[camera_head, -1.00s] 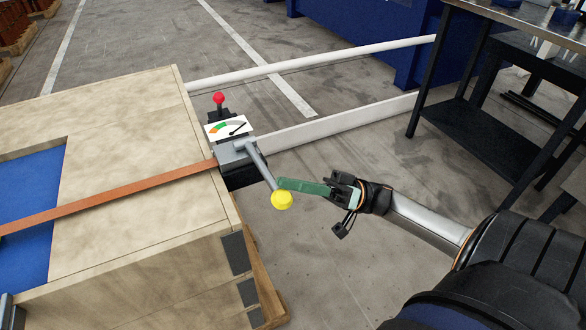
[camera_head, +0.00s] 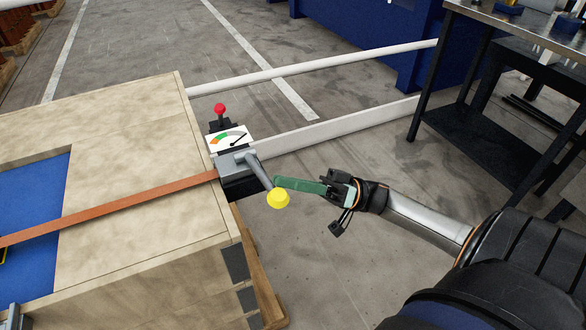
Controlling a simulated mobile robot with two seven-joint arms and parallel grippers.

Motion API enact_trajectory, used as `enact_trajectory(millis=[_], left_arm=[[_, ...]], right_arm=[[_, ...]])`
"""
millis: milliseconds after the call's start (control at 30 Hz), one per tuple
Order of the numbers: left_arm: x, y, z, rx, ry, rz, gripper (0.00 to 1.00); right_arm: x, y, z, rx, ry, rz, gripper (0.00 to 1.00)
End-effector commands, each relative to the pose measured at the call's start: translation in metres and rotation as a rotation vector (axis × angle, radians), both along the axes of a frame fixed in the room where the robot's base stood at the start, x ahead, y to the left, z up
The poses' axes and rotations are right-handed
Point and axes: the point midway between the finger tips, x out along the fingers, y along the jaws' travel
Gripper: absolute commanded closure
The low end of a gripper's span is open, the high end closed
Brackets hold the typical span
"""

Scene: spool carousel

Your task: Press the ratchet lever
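The ratchet unit (camera_head: 238,160) is a grey housing at the crate's right edge, with an orange strap running into it. Its grey lever (camera_head: 260,172) slants down to the right and ends in a yellow knob (camera_head: 278,199). A white gauge (camera_head: 229,139) with a coloured arc and black needle sits behind it. My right gripper (camera_head: 276,184) reaches in from the right. Its green fingers end at the lever just above the knob, seemingly touching it. The fingers overlap in this view, so their opening is unclear. My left gripper is not in view.
A red knob (camera_head: 219,109) stands behind the gauge. The wooden crate (camera_head: 130,125), with a blue panel (camera_head: 35,215), fills the left. White rails (camera_head: 335,130) cross the floor behind. A dark-legged workbench (camera_head: 490,130) stands at right. Open floor lies below my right gripper.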

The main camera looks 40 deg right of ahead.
Motion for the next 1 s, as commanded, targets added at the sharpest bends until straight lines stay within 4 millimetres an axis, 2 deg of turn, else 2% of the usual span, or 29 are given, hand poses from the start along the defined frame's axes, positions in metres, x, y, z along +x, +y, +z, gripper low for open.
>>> enact_trajectory(millis=[33, 100, 300, 433, 633, 1000], left_arm=[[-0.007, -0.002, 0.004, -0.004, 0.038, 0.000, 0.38], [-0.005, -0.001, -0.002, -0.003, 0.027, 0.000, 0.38], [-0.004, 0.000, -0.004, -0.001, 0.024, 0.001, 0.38], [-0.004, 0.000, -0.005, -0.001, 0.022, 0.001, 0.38], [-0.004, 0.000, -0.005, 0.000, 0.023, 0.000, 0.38], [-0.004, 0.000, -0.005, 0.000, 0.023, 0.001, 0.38]], right_arm=[[0.001, -0.001, 0.010, -0.005, 0.006, -0.004, 1.00], [-0.009, -0.019, -0.009, -0.007, 0.013, -0.007, 1.00], [-0.029, -0.054, -0.025, -0.003, 0.006, -0.006, 1.00], [-0.038, -0.070, -0.031, -0.001, 0.002, -0.006, 1.00], [-0.043, -0.079, -0.035, 0.000, -0.001, -0.006, 1.00], [-0.044, -0.080, -0.035, 0.001, -0.002, -0.006, 1.00]])
